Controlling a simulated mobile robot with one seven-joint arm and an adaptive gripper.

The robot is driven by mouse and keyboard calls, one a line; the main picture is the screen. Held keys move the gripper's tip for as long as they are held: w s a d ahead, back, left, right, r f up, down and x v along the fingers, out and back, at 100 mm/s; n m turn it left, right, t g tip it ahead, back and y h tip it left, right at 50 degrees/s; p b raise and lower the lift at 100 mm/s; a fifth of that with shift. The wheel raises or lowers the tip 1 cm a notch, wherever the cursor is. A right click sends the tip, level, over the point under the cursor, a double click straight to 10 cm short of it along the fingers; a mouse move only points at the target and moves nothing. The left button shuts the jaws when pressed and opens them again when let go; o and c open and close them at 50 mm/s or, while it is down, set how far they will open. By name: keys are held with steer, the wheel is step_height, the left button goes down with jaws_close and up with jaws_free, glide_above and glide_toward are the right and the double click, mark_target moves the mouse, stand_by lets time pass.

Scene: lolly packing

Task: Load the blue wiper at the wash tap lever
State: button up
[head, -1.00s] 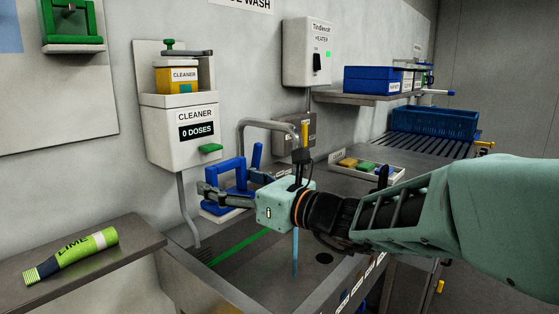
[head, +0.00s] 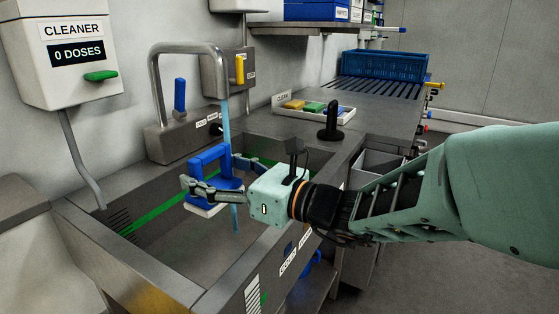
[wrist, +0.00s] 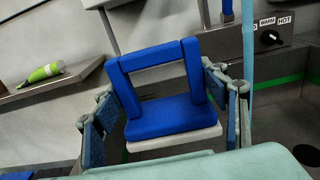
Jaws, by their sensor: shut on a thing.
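The blue wiper (head: 228,184) has a square loop handle and a pale pad underneath. My gripper (head: 213,178) is shut on it, one finger on each side, and holds it above the sink. In the wrist view, the wiper (wrist: 168,113) sits upright, slightly tilted, between my fingers (wrist: 165,100). The tap (head: 156,80) arches over the sink. Its blue lever (head: 179,96) stands upright on the base. A light blue stream (head: 226,125) falls from the spout close to the wiper. In the wrist view, the stream (wrist: 248,60) is right of the wiper; contact is unclear.
The sink's front rim (head: 225,283) lies below my arm. A cleaner dispenser (head: 65,55) reading 0 DOSES hangs at left. A tray (head: 318,111) of coloured pads and a black upright handle (head: 331,122) stand on the right counter. A green bottle (wrist: 42,74) lies on the left shelf.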

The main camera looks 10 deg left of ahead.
mark_target(222, 174)
steer(key=w+a+f, duration=0.1)
steer(key=w, duration=0.5)
steer(key=w+a+f, duration=0.1)
steer(key=w+a, duration=0.1)
steer(key=w, duration=0.4)
steer(key=shift+w+a+f, duration=0.15)
steer(key=shift+a+f, duration=0.1)
stand_by(0.6)
steer(key=shift+s+d+b, duration=0.3)
steer(key=shift+s+d, duration=0.05)
steer(key=shift+s, duration=0.95)
steer(key=shift+s+d+b, duration=0.35)
steer(key=shift+s+d, duration=0.05)
steer(key=shift+s, duration=0.85)
steer(key=shift+s+d+b, duration=0.3)
steer(key=shift+s+d, duration=0.05)
steer(key=shift+s, duration=0.95)
steer(key=shift+s+d+r+p, duration=0.3)
steer(key=shift+s+r+p, duration=0.35)
steer(key=shift+s+r, duration=0.3)
steer(key=shift+s+d+r+p, duration=0.3)
steer(key=shift+s+r+p, duration=0.35)
steer(key=shift+s+r, duration=0.3)
steer(key=shift+s+d+r, duration=0.1)
steer(key=shift+s+r, duration=0.05)
steer(key=shift+s, duration=0.3)
steer(key=shift+d, duration=0.1)
